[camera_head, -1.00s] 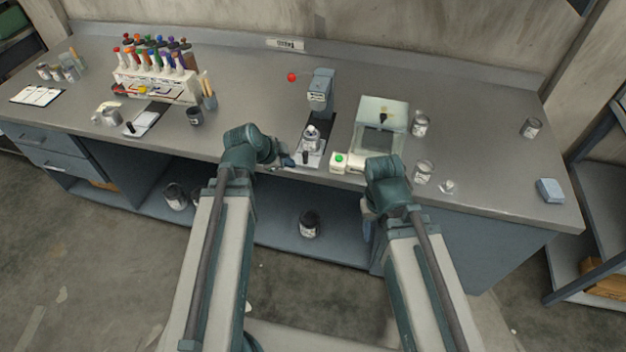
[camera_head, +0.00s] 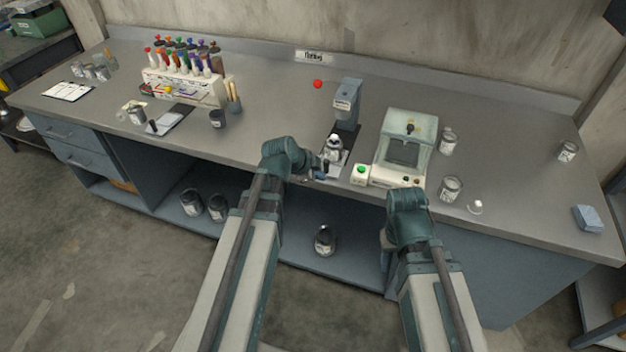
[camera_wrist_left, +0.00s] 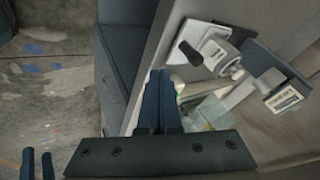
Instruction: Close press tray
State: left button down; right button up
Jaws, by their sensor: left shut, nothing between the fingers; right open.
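The press (camera_head: 346,100) is a grey-blue upright block on a dark base, with a red ball (camera_head: 317,84) to its left. Its pale tray (camera_head: 327,174) sticks out in front toward the bench edge and carries a small metal can (camera_head: 333,148). In the left wrist view the tray (camera_wrist_left: 198,32) shows its black handle (camera_wrist_left: 190,53), with the press head (camera_wrist_left: 284,97) beyond. My left gripper (camera_head: 320,174) is shut and empty, close by the tray's front; contact cannot be told. Its fingers show in the left wrist view (camera_wrist_left: 160,75). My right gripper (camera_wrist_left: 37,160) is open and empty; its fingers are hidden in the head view.
A glass-fronted box (camera_head: 407,140) with a green button (camera_head: 360,170) stands right of the press. Jars (camera_head: 451,188) stand beside it. A bottle rack (camera_head: 185,88) and a dark cup (camera_head: 217,118) are at left. The bench between cup and press is clear.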

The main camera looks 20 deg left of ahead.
aim_at(332, 143)
pick_arm(q)
jog(key=w, duration=0.1)
jog(key=w+f, duration=0.1)
jog(key=w, duration=0.3)
jog(key=shift+a+f, duration=0.2)
jog(key=shift+f, duration=0.1)
pick_arm(e)
jog(key=shift+f, duration=0.8)
pick_arm(q)
jog(key=w, duration=1.1)
jog(key=shift+d, duration=0.15)
jog(key=shift+s, duration=0.1)
jog(key=shift+r, duration=0.1)
